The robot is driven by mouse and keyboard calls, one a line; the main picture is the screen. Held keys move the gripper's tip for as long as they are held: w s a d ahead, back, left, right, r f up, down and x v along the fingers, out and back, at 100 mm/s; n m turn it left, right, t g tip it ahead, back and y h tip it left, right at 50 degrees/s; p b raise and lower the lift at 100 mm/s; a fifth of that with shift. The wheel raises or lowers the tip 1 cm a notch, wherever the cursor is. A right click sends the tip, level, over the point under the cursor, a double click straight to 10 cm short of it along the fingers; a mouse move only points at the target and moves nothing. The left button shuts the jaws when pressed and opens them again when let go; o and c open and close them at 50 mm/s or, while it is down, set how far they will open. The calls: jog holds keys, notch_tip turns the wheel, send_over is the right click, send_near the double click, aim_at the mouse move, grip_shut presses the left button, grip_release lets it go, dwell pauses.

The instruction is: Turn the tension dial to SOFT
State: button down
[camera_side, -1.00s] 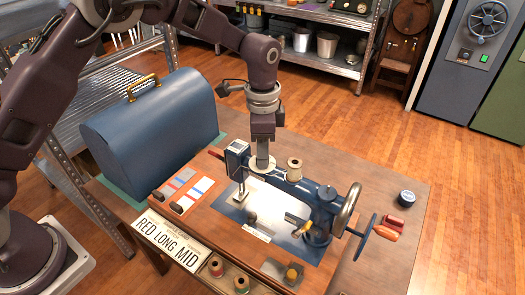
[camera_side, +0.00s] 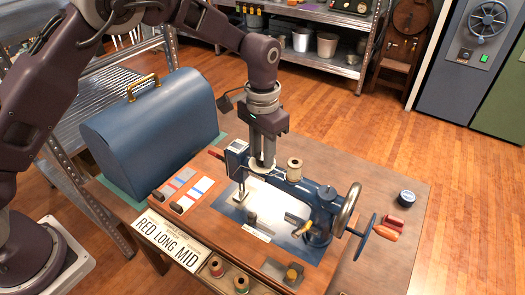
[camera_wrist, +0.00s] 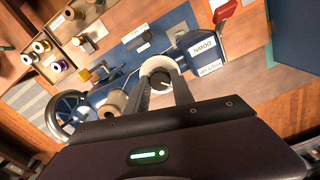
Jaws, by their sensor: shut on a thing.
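A blue sewing machine (camera_side: 292,190) with a metal handwheel (camera_side: 348,205) stands on the wooden table. The tension dial is a pale round disc (camera_side: 259,172) on top of its arm, at the left end. In the wrist view the pale dial disc (camera_wrist: 158,64) has a dark knob (camera_wrist: 161,79) at its middle. My gripper (camera_side: 263,165) points straight down onto the dial. In the wrist view its two fingers (camera_wrist: 162,86) stand on either side of the knob and are shut on it. The dial's markings and setting are too small to read.
A thread spool (camera_side: 295,169) stands on the machine just right of my gripper. A domed blue case (camera_side: 150,125) stands at the left. A card (camera_side: 170,240) reading RED LONG MID is at the table's front. A hand crank (camera_side: 364,238) sticks out at the right.

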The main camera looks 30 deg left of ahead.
jog(key=shift+n, duration=1.9)
jog(key=c, duration=1.1)
grip_release()
jog(key=shift+r, duration=0.1)
